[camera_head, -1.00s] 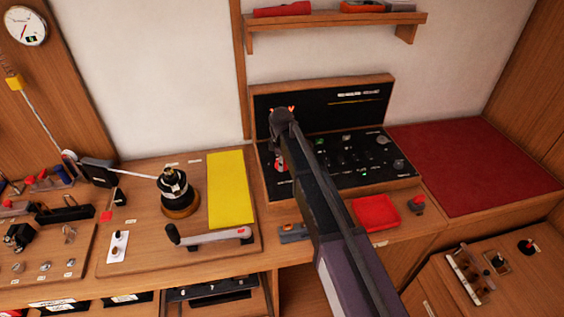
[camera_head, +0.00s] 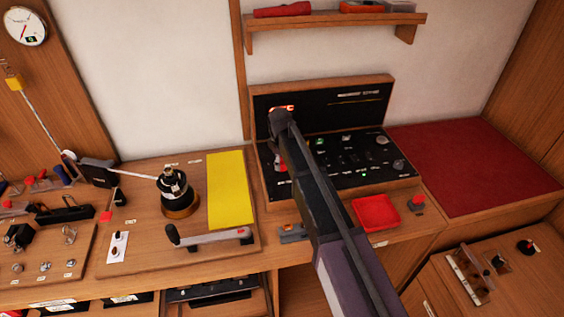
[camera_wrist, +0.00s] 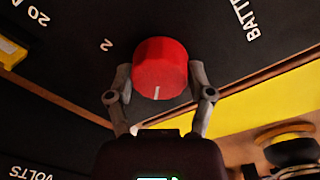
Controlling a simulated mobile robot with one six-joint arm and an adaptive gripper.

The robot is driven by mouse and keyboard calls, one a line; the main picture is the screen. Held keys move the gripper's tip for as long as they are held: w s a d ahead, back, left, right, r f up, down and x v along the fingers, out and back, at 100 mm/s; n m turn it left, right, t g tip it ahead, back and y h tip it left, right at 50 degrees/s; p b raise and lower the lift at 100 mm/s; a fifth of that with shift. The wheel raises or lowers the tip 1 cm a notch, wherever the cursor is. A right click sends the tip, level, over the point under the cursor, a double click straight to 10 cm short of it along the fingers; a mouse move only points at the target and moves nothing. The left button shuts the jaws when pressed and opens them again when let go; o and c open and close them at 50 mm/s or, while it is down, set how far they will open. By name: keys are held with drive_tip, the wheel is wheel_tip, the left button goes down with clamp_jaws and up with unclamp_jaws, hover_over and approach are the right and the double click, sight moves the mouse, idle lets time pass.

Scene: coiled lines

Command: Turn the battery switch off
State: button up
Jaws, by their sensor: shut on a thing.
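The battery switch is a round red knob (camera_wrist: 160,66) with a white pointer line, on a black panel (camera_wrist: 75,75) in the wrist view. Part of the lettering "BATT" and a "2" show near it. My gripper (camera_wrist: 159,80) has one finger on each side of the knob and is shut on it. The white line points toward the bottom of the wrist view, toward my palm. In the head view my arm reaches the left part of the black panel (camera_head: 350,160), and only a bit of red shows beside it; the knob is mostly hidden there.
A yellow sheet (camera_head: 230,190) lies left of the panel, beside a black winch (camera_head: 174,190) and a grey handle (camera_head: 212,236). A red tray (camera_head: 376,212) and a red-topped knob (camera_head: 417,202) sit to the right. A shelf (camera_head: 340,19) hangs above.

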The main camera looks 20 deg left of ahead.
drive_tip(key=m, duration=0.3)
drive_tip(key=shift+m, duration=2.4)
drive_tip(key=o, duration=1.1)
